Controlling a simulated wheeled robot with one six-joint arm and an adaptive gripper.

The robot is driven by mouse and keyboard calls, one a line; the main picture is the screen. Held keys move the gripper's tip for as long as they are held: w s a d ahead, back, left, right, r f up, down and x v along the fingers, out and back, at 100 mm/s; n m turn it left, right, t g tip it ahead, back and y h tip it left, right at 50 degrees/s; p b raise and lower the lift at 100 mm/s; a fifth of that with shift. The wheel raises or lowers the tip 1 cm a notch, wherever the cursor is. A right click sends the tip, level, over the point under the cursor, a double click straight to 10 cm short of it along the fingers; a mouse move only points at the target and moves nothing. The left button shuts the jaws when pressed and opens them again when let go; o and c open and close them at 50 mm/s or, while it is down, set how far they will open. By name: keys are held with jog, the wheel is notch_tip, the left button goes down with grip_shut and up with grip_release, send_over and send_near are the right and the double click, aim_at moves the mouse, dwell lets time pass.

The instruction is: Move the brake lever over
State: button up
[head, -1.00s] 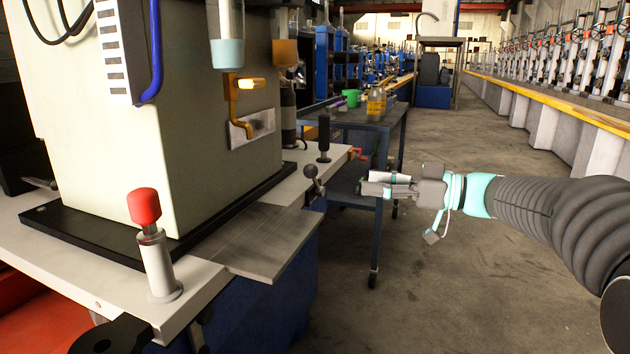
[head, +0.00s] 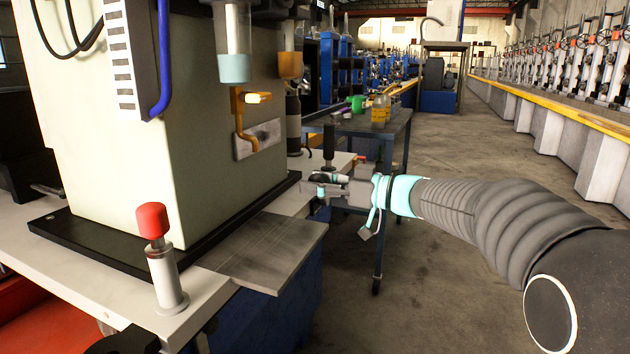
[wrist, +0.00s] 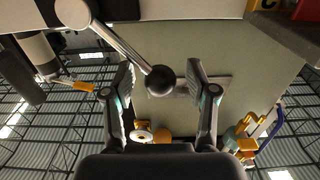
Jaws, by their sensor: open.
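The brake lever shows in the wrist view as a pale metal rod with a round black ball knob (wrist: 160,81) at its end. The rod runs from a round pivot at the upper left. My gripper (wrist: 161,92) is open, with the ball knob in the gap between its two fingers. I cannot tell whether a finger touches the knob. In the head view my gripper (head: 312,187) is at the bench edge by the machine, and it mostly hides the lever there.
A red-topped post (head: 152,222) stands on the near bench corner. A black upright handle (head: 328,143) stands just behind my gripper. A metal plate (head: 255,250) juts from the bench. A blue cart (head: 370,125) with bottles is behind. The floor to the right is clear.

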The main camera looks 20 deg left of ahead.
jog(key=shift+a, duration=0.25)
grip_shut()
